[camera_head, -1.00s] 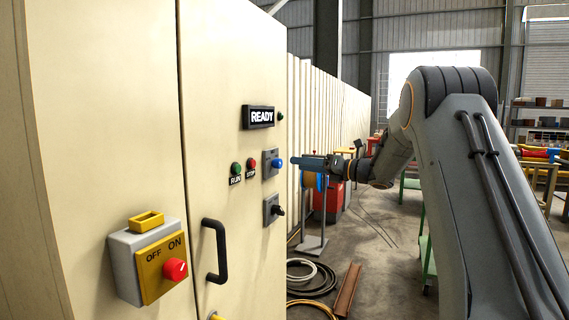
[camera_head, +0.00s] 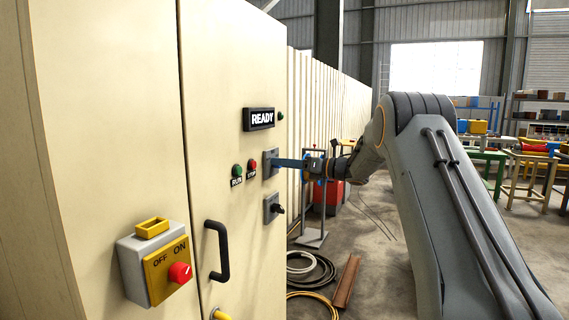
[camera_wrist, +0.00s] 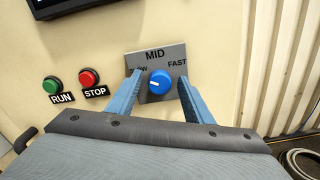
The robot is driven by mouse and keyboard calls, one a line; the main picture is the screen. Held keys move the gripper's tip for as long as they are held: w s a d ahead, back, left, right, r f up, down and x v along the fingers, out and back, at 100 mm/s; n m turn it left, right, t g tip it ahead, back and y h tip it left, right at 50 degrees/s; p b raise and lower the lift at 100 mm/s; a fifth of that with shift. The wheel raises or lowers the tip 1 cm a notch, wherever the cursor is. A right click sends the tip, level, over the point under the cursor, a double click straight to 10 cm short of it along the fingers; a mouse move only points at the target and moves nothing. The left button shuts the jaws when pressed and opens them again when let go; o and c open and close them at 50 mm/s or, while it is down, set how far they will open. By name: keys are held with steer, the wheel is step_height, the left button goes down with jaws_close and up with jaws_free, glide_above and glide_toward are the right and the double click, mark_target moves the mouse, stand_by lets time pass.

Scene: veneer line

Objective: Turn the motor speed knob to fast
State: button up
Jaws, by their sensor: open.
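The blue motor speed knob (camera_wrist: 160,82) sits on a grey plate (camera_wrist: 155,59) marked MID at the top and FAST at the right; the left label is partly covered by a finger. The knob's white mark points left. In the wrist view my gripper (camera_wrist: 158,85) is open, with one blue finger on each side of the knob and gaps visible between. In the head view my gripper (camera_head: 278,162) reaches the plate (camera_head: 270,158) on the cabinet, and its fingers hide the knob.
The cream cabinet (camera_head: 100,120) carries a READY display (camera_head: 258,118), green RUN (camera_head: 237,170) and red STOP (camera_head: 252,164) buttons left of the plate, and a black switch (camera_head: 277,209) below. A black handle (camera_head: 220,250) and red OFF/ON switch (camera_head: 180,272) are lower left.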

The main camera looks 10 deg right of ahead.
steer(key=c, duration=1.1)
steer(key=shift+o, duration=0.2)
steer(key=shift+b, duration=0.35)
steer(key=m+b, duration=0.1)
steer(key=m, duration=0.7)
steer(key=m+b, duration=0.1)
steer(key=m, duration=1.4)
steer(key=shift+f+m+b, duration=0.25)
steer(key=shift+m+b, duration=0.15)
